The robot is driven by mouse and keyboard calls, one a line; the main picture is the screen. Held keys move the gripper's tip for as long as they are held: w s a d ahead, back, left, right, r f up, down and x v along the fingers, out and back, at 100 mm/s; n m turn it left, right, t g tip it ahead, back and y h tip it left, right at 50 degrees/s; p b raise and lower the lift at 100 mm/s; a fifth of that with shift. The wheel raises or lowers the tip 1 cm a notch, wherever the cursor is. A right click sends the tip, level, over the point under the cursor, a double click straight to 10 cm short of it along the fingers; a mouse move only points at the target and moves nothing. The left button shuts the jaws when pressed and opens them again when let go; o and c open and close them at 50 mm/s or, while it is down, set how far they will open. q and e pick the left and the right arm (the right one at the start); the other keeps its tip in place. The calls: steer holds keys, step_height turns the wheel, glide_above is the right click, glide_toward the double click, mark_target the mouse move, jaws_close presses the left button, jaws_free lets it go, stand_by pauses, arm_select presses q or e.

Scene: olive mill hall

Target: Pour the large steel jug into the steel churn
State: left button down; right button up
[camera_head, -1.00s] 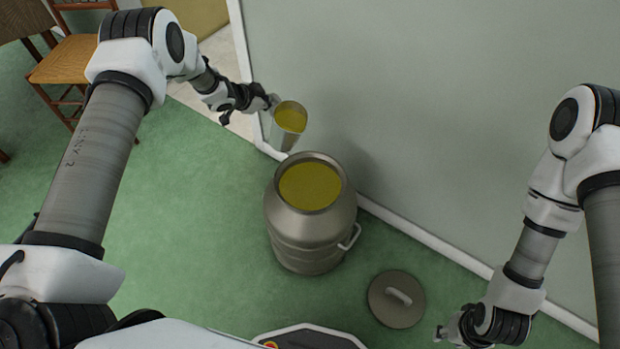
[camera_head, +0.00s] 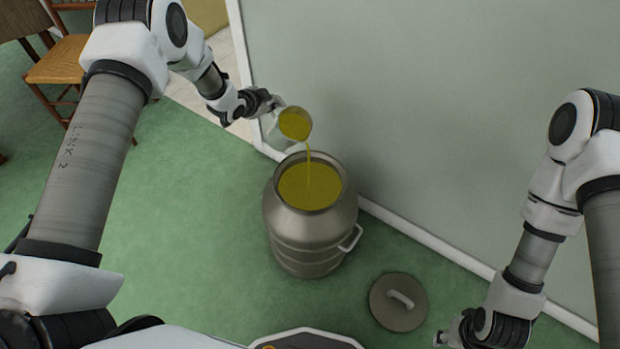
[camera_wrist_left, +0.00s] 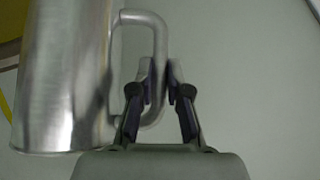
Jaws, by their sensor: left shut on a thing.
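The large steel jug (camera_head: 278,136) is tilted just above and behind the steel churn (camera_head: 310,232), with yellow-green oil at its mouth. A thin stream of oil runs from its lip into the churn's open mouth, where oil stands high. My left gripper (camera_head: 276,103) is shut on the jug's handle; in the left wrist view the gripper's fingers (camera_wrist_left: 160,88) close on the handle of the jug (camera_wrist_left: 62,80). My right gripper (camera_head: 440,338) is low at the right, away from the churn, small in view; I cannot tell whether it is open.
The churn's round lid (camera_head: 398,310) lies on the green floor to the right of the churn. A pale wall (camera_head: 440,120) rises close behind the churn and jug. A woven-seat chair (camera_head: 66,62) stands at the upper left. The floor left of the churn is clear.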

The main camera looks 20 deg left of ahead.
arm_select(q)
steer(key=shift+s+d+r+y, duration=0.15)
steer(key=shift+d+r+y, duration=0.1)
steer(key=shift+y, duration=0.05)
steer(key=shift+s+d+f+m+t+y+b, duration=0.4)
steer(key=shift+f+m+t+b, duration=0.15)
steer(key=shift+t, duration=0.25)
stand_by(1.7)
steer(key=shift+s+d+f+m+t+y+b, duration=0.2)
steer(key=shift+d+f+m+t+y+b, duration=0.2)
steer(key=shift+f+m+t+b, duration=0.25)
stand_by(2.5)
steer(key=shift+s+d+b, duration=0.1)
steer(key=shift+s+b, duration=0.1)
steer(key=shift+b, duration=0.1)
stand_by(1.8)
